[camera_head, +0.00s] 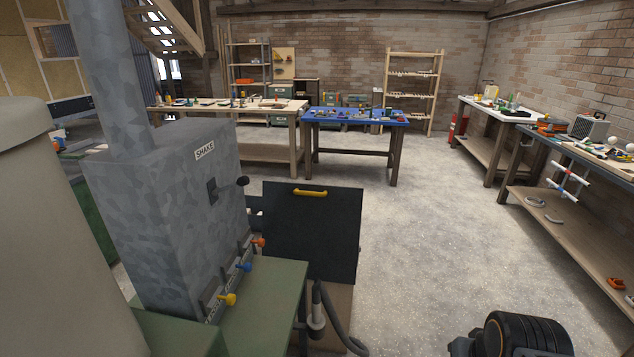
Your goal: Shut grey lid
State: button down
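A dark grey, nearly black flat panel (312,240) stands steeply upright right of the grey metal machine; it looks like the lid, raised open. A yellow bar handle (310,192) is fixed near its top edge. Its hinge line and whatever opening it belongs to are not clearly visible. Dark parts of my arm show at the bottom right, well apart from the panel. My gripper's fingers are not in view.
The grey machine (175,220) with a "SHAKE" label and a tall duct stands at left, on a green bench (265,305) with coloured knobs. A hose (340,325) hangs below the panel. The concrete floor (440,240) to the right is clear. Workbenches (355,115) line the back and right.

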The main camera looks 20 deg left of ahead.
aim_at(319, 225)
jog(key=i, duration=2)
jog(key=u, duration=3.35)
